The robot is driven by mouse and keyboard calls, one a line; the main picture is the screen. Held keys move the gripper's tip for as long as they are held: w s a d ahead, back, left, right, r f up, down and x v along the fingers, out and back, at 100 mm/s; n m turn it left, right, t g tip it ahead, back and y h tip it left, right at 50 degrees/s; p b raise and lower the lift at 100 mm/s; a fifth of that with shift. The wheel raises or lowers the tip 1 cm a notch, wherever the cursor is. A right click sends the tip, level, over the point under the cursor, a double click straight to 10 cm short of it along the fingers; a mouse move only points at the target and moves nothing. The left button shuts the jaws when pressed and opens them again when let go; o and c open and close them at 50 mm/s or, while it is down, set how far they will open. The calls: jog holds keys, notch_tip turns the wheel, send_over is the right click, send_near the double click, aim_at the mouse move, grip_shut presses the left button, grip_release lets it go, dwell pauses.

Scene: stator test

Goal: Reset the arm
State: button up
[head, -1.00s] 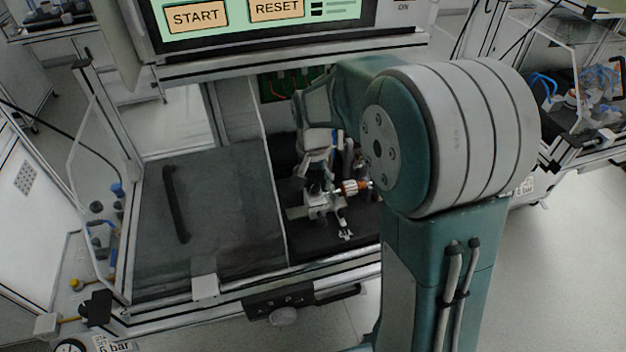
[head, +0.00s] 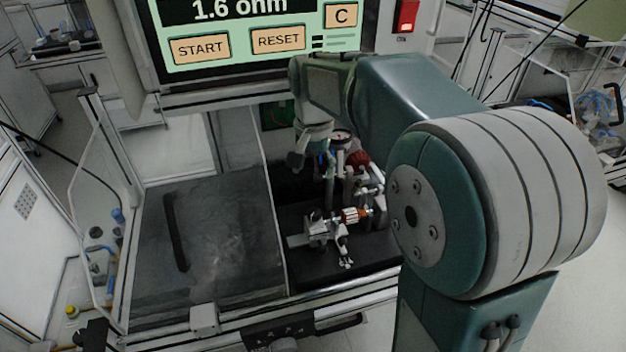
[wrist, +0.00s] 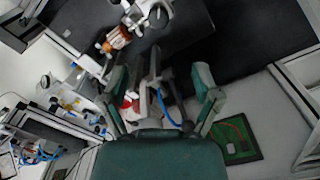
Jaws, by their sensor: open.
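My gripper (wrist: 160,90) is open in the wrist view, its two green fingers spread wide at left and right. I see nothing held between them; a blue cable and metal parts of the fixture show beyond the gap. In the head view my arm reaches over the machine from the right, and its wrist end hangs above and behind the fixture; the fingers are hard to make out there. The stator (head: 351,215), copper and white, sits in the metal test fixture (head: 318,230). The stator also shows in the wrist view (wrist: 117,38), beyond and left of my gripper.
A screen (head: 250,40) above the bay reads 1.6 ohm, with START and RESET buttons. A red switch (head: 406,16) is at its right. A dark panel with a handle (head: 174,232) covers the left side. A green circuit board (wrist: 236,139) lies right of my gripper.

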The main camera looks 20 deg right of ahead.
dwell(0.4)
jog(key=s+r+n+t, duration=0.1)
jog(key=s+n+t, duration=0.4)
jog(key=s, duration=1.6)
jog(key=shift+s+n+t, duration=0.15)
jog(key=shift+n+t, duration=0.15)
jog(key=shift+n, duration=0.4)
